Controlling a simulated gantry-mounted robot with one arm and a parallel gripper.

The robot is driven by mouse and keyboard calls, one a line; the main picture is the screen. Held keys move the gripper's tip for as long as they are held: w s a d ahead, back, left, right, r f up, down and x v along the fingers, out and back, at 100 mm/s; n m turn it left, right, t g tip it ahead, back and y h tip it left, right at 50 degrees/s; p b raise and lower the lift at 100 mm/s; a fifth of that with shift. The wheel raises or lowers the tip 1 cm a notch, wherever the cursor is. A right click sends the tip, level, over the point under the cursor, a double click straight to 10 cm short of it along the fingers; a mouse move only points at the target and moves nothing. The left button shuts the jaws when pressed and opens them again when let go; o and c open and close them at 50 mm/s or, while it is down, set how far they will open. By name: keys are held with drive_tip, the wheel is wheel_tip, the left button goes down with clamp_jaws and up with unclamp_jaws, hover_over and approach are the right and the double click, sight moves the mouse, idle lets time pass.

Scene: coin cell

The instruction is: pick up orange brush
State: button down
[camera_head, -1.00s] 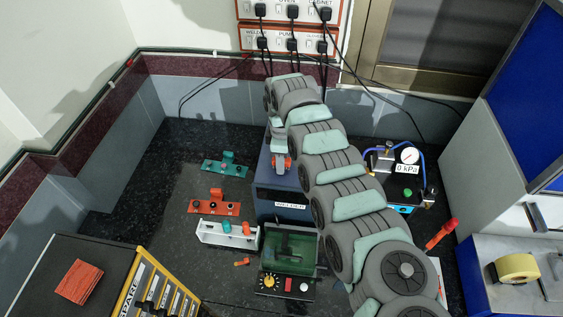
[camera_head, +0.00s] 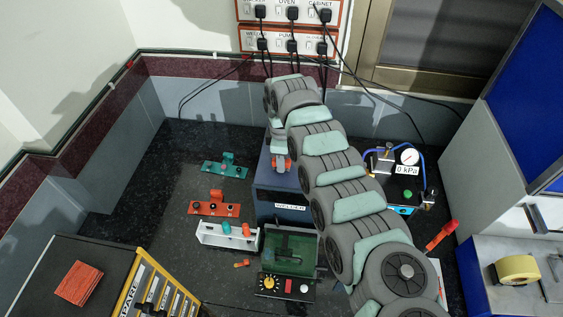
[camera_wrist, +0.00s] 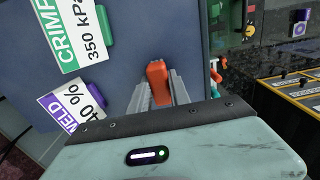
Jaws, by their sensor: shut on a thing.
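The orange brush shows as an orange block-like end (camera_wrist: 157,76) between the two grey fingers in the wrist view. My gripper (camera_wrist: 158,92) is shut on it, above the top of the blue welder box (camera_wrist: 215,45). The brush's lower part and any bristles are hidden. In the head view my gripper (camera_head: 280,164) is small at the far end of the arm, above the welder box (camera_head: 275,190), with a little orange-red at its tip. I cannot tell there whether the brush touches the box.
A green-topped unit with a knob (camera_head: 291,265) stands in front of the box. A white holder (camera_head: 227,234), a red stand (camera_head: 214,208) and a green stand (camera_head: 225,166) stand to the left. A gauge unit (camera_head: 404,180) is right of my arm. Dark counter is clear at far left.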

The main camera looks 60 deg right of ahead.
wheel_tip(320, 180, up, 20)
drive_tip(key=b, duration=0.2)
drive_tip(key=shift+b, duration=0.3)
drive_tip(key=c, duration=1.7)
unclamp_jaws()
clamp_jaws()
drive_tip(key=shift+s, duration=0.1)
